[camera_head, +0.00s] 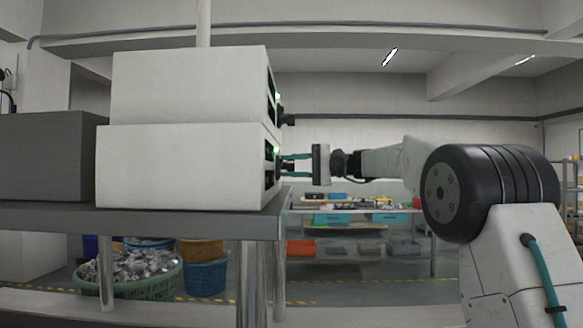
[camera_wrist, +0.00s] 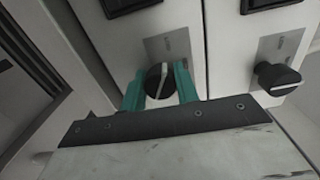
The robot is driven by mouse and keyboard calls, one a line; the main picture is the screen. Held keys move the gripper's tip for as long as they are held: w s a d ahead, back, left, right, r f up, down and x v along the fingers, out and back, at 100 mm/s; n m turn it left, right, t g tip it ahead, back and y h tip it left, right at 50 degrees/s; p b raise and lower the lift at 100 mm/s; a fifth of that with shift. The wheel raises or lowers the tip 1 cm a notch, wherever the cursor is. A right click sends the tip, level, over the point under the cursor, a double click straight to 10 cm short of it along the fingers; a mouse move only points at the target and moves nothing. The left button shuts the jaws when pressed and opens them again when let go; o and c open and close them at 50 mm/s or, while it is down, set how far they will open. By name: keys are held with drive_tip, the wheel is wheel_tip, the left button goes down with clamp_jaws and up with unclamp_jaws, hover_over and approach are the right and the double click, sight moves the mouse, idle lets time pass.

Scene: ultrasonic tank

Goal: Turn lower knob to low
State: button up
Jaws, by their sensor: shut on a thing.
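The lower white unit (camera_head: 180,168) stands on a grey bench, with its control panel facing right. In the wrist view, a round black knob (camera_wrist: 158,80) with a pale pointer line sits between the two teal fingers of my gripper (camera_wrist: 160,88). The fingers are against its sides. In the head view my gripper (camera_head: 296,166) reaches the lower unit's panel from the right, and the knob is mostly hidden by the fingers. The label plate behind the knob is too blurred to read.
The upper white unit (camera_head: 190,85) is stacked on the lower one. Its black knob (camera_wrist: 278,77) shows close beside my gripper in the wrist view. A dark grey box (camera_head: 45,157) stands on the bench (camera_head: 180,222) at left. Baskets are below, and shelves stand behind.

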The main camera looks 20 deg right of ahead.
idle(0.3)
drive_tip(key=o, duration=1)
drive_tip(key=shift+c, duration=0.2)
drive_tip(key=v, duration=0.8)
